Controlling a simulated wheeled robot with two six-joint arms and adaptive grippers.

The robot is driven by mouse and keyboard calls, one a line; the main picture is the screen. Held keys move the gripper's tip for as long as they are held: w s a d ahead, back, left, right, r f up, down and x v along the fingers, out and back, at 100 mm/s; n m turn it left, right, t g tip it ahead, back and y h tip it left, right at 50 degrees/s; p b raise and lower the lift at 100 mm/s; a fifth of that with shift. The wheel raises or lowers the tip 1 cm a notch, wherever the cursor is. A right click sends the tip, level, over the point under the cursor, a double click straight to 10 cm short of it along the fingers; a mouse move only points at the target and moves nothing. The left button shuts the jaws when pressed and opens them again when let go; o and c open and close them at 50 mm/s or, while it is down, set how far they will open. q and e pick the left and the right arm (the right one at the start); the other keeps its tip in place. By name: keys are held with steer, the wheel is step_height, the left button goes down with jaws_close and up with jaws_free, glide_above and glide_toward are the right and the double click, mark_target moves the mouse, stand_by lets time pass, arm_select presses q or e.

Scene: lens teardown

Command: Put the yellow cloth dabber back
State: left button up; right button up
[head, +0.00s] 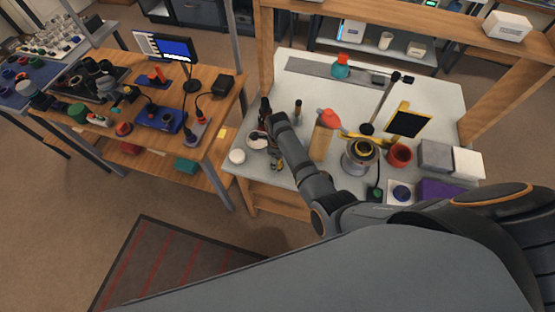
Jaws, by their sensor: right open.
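My right gripper (276,160) is at the left part of the white bench, its arm reaching in from the lower right. It is open and points down at the bench top. A small yellow and dark item (278,167) shows at its fingertips; it may be the yellow cloth dabber, but it is too small to be sure. I cannot tell whether it touches the fingers. A white round dish (254,140) is just left of the gripper, partly hidden by it. My left gripper is not in view.
A white round jar (237,156) stands near the bench's left edge. An orange-red bulb blower (329,118), a metal pot (358,160), a red cup (399,155) and a black framed panel (408,122) stand to the right. A wooden bench (215,82) with a monitor is at left.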

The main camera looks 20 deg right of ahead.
steer(key=shift+r, duration=0.1)
steer(key=shift+a+r, duration=0.1)
steer(key=shift+r, duration=0.2)
step_height(320, 180, up, 7)
steer(key=p, duration=0.8)
step_height(320, 180, up, 4)
steer(key=shift+f+p, duration=0.2)
steer(key=shift+p, duration=0.1)
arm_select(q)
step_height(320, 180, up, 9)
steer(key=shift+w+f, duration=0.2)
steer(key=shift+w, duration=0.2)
arm_select(e)
steer(key=shift+r, duration=0.5)
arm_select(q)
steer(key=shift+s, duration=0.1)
